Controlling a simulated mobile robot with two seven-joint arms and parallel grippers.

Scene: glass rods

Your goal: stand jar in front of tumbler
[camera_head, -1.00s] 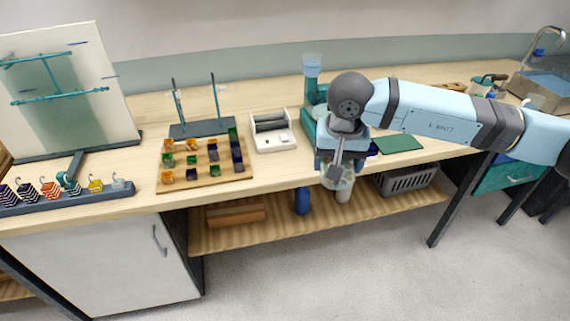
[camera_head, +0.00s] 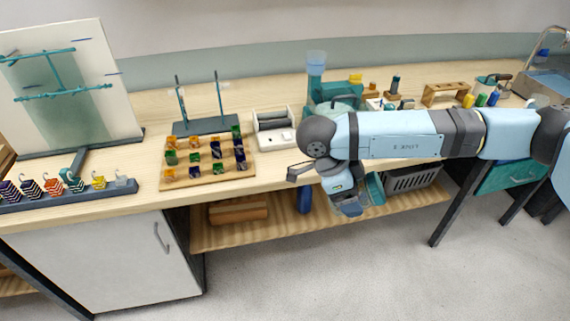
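My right arm comes in from the right, and its dark wrist joint hangs over the front edge of the bench. My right gripper (camera_head: 346,198) points down in front of the bench, above the lower shelf. A clear bluish glass shape (camera_head: 352,208) shows at its lower end; I cannot tell whether this is the jar or whether the fingers are closed on it. A pale translucent cup-like vessel (camera_head: 316,63) stands at the back, at the top of a teal device; I cannot tell whether it is the tumbler. My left gripper is not in view.
A wooden tray (camera_head: 208,174) with several coloured blocks and a white device (camera_head: 274,130) are left of my arm. A wooden rack (camera_head: 445,93) stands behind it. A blue bottle (camera_head: 304,199) and a grey basket (camera_head: 411,179) are on the lower shelf.

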